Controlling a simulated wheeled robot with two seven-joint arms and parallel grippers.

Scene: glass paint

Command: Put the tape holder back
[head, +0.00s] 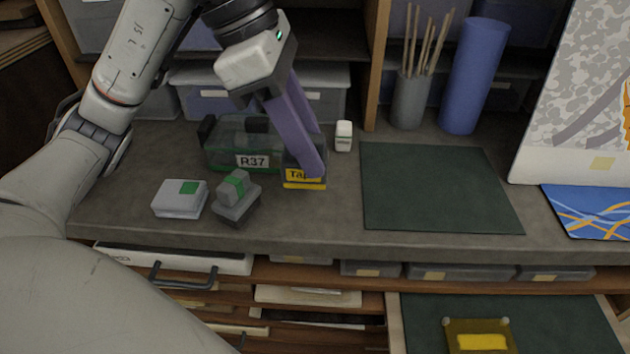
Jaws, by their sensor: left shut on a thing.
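The tape holder (293,182) is a small dark block with a yellow label that starts "Ta". It is at the worktop, right of a clear box marked R37. My left gripper (309,170) reaches down from above with purple fingers and is shut on the tape holder. A finger covers part of the label and the holder's right side. I cannot tell whether the holder touches the worktop. My right gripper is not in view.
The R37 box (225,150), a white-grey box (180,199) and a grey-green block (236,197) stand close by. A small white bottle (343,136) is behind right. A dark green mat (435,188) lies right. An open drawer below holds a yellow-labelled item (479,342).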

